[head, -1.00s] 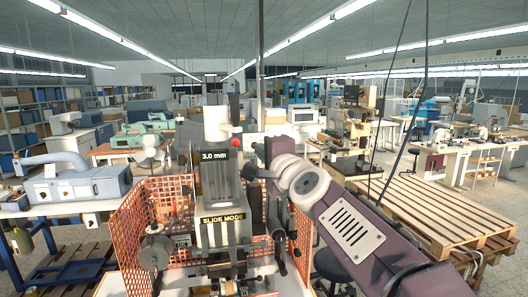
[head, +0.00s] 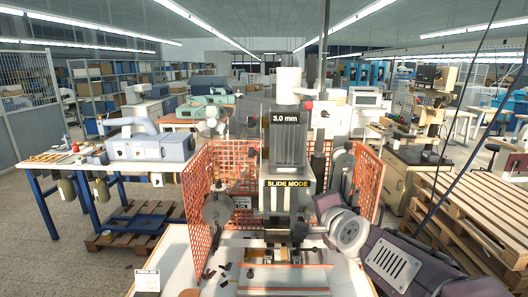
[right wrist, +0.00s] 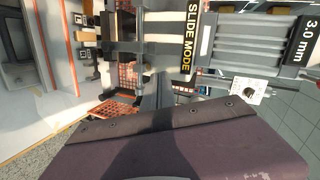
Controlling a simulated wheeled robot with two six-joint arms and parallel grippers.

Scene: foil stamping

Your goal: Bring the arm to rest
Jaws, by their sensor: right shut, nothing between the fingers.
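My right arm comes in from the lower right in the head view, and its gripper (head: 300,231) is shut and empty. It is in front of the right side of the foil stamping machine (head: 288,150), below the SLIDE MODE label; I cannot tell whether they touch. The machine is grey, with a 3.0 mm display on top, and stands on a white table (head: 172,262). It also shows sideways in the right wrist view (right wrist: 235,50), with my purple arm part across the bottom. My left gripper is not in view.
Orange mesh guards (head: 198,190) flank the machine. Small dark pieces lie on the white table at its front left. A blue-legged bench with a grey-blue device (head: 150,145) stands to the left. Stacked wooden pallets (head: 485,200) are at the right.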

